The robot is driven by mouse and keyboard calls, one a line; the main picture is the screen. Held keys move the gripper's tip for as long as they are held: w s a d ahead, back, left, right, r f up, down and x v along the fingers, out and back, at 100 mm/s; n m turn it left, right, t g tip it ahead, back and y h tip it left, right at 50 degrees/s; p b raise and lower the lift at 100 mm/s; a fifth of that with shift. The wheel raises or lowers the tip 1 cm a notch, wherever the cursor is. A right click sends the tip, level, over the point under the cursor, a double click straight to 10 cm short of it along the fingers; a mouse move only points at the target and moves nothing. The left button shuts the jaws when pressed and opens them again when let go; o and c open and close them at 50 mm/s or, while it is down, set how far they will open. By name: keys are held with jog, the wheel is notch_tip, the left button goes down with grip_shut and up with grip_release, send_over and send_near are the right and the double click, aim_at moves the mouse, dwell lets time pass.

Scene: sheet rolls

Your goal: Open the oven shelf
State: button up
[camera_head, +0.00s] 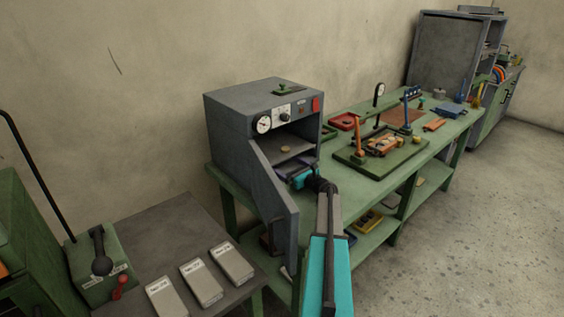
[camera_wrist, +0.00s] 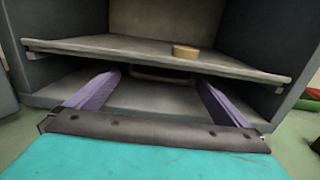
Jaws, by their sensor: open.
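The grey oven (camera_head: 262,120) stands on the left end of the green bench with its door (camera_head: 275,205) swung open. Its grey shelf (camera_wrist: 110,47) carries a small round brass-coloured piece (camera_wrist: 186,51); the shelf also shows in the head view (camera_head: 292,145). In the wrist view a dark bar-like handle (camera_wrist: 160,74) shows below the shelf, partly hidden in shadow. My gripper (camera_wrist: 159,80) is open and empty at the oven mouth. Its two purple fingers point inward, one on each side of the handle. I cannot tell whether they touch anything.
The open door hangs close to the left of my arm. Right of the oven, a green board (camera_head: 381,153) holds an orange-and-black fixture, with a red tray (camera_head: 344,121) behind it. A side table (camera_head: 160,237) with grey blocks stands at lower left. Floor at right is clear.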

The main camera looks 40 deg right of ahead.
jog(key=shift+w+d, duration=0.15)
jog(key=shift+w, duration=1.4)
